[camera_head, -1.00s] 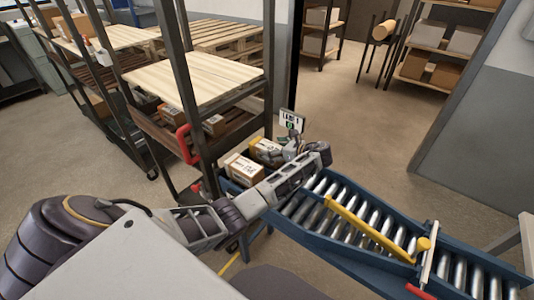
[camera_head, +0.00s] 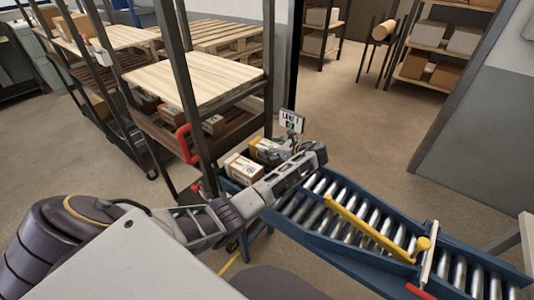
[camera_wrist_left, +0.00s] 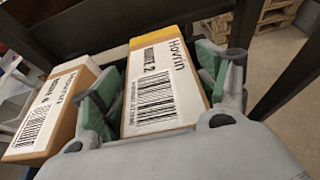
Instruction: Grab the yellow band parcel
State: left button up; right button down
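The yellow band parcel (camera_wrist_left: 162,85) is a carton with a white label reading Havlin, Route 2, and a yellow strip along its far edge. In the head view it appears to be the farther carton (camera_head: 263,151) at the conveyor's left end, partly hidden by my gripper. My left gripper (camera_head: 280,150) is over it. In the left wrist view its green-padded fingers (camera_wrist_left: 160,85) stand on either side of the parcel, with small gaps apparent; firm contact is not visible. My right gripper is not in view.
A second carton, labelled Route 6 (camera_wrist_left: 50,110), stands close to the left finger; it also shows in the head view (camera_head: 243,168). A roller conveyor (camera_head: 340,215) with a yellow bar (camera_head: 368,228) runs right. A dark rack (camera_head: 190,80) stands close behind, with a lane sign (camera_head: 291,121) nearby.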

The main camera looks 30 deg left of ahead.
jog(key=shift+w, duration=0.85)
